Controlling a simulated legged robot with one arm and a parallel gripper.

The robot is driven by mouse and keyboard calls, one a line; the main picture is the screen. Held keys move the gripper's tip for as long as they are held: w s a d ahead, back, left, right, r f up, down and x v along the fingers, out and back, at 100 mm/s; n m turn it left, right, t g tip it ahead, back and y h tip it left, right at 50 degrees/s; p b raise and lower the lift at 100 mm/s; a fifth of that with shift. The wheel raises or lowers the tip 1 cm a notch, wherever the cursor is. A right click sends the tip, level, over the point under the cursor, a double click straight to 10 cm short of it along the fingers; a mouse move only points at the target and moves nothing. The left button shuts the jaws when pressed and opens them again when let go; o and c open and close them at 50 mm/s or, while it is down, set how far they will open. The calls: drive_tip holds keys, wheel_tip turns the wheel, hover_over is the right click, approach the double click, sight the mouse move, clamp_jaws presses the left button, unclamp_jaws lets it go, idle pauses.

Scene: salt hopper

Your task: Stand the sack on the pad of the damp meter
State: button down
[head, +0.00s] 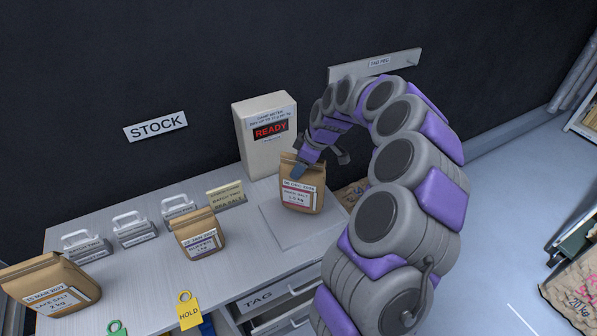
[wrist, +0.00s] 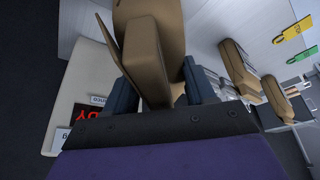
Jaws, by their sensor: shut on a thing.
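The sack (head: 302,197) is brown paper with a label that reads rock salt and 1.5 kg. In the head view it is upright at the pad (head: 270,225) of the damp meter (head: 265,133). Whether its base touches the pad I cannot tell. The meter is a pale box whose red display reads READY. My gripper (head: 299,167) is shut on the top of the sack from above. In the wrist view the sack (wrist: 150,45) is between the two dark fingers, and the meter (wrist: 85,95) is beside it.
Two other brown sacks, a small one (head: 198,236) and a larger one (head: 50,285), stand left on the bench. Several metal weights with handles (head: 133,230) and a small sign (head: 227,195) are behind. Yellow HOLD (head: 189,313) and green tags are at the front edge. A TAG drawer (head: 275,293) is below.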

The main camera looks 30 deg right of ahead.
sight(302, 183)
drive_tip(key=shift+w+d, duration=0.15)
wheel_tip(302, 183, down, 3)
drive_tip(key=shift+f+b, duration=0.15)
drive_tip(key=shift+b, duration=0.45)
drive_tip(key=shift+c, duration=1.9)
unclamp_jaws()
